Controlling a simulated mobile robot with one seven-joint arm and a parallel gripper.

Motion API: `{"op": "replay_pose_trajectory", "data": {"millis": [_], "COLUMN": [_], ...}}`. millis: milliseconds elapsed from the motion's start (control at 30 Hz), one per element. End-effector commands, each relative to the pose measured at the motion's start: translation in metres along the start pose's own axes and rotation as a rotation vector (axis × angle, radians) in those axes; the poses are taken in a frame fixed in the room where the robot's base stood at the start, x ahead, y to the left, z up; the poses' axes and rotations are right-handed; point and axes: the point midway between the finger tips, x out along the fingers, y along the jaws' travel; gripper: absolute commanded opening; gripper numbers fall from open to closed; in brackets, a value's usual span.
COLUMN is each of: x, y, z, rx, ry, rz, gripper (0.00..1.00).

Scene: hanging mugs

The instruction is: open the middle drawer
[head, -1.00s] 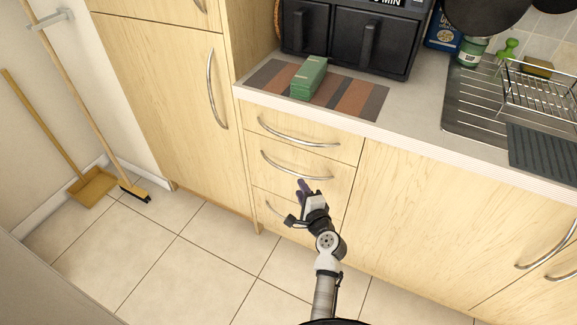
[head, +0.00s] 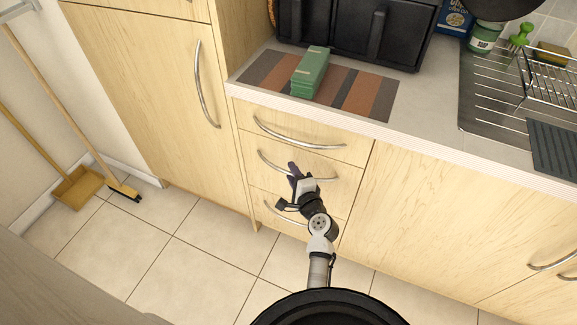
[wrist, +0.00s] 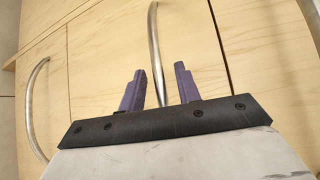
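The middle drawer (head: 346,172) is a light wood front in a stack of three, and it looks closed. Its curved metal handle (head: 268,163) is partly covered by my gripper (head: 294,171) in the head view. In the wrist view, my gripper (wrist: 159,88) has two purple fingers standing apart. Nothing is gripped.
The top drawer handle (head: 300,134) is just above and the bottom drawer handle (head: 280,215) just below. A tall cupboard (head: 150,90) stands to the left. A green block (head: 310,75) lies on a striped mat (head: 375,98) on the counter.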

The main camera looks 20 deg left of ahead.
Motion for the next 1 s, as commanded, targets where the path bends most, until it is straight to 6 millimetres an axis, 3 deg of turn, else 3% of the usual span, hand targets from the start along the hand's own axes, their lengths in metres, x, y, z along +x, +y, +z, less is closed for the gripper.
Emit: {"op": "replay_pose_trajectory", "data": {"millis": [400,667,1000], "x": [-0.0013,-0.0012,-0.0010], "y": [0.0014,0.0014,0.0014], "z": [0.0001,0.0002,0.0001], "rx": [0.000,0.001,0.001], "ry": [0.000,0.000,0.000], "rz": [0.000,0.000,0.000], "gripper": [0.33,0.01,0.00]}}
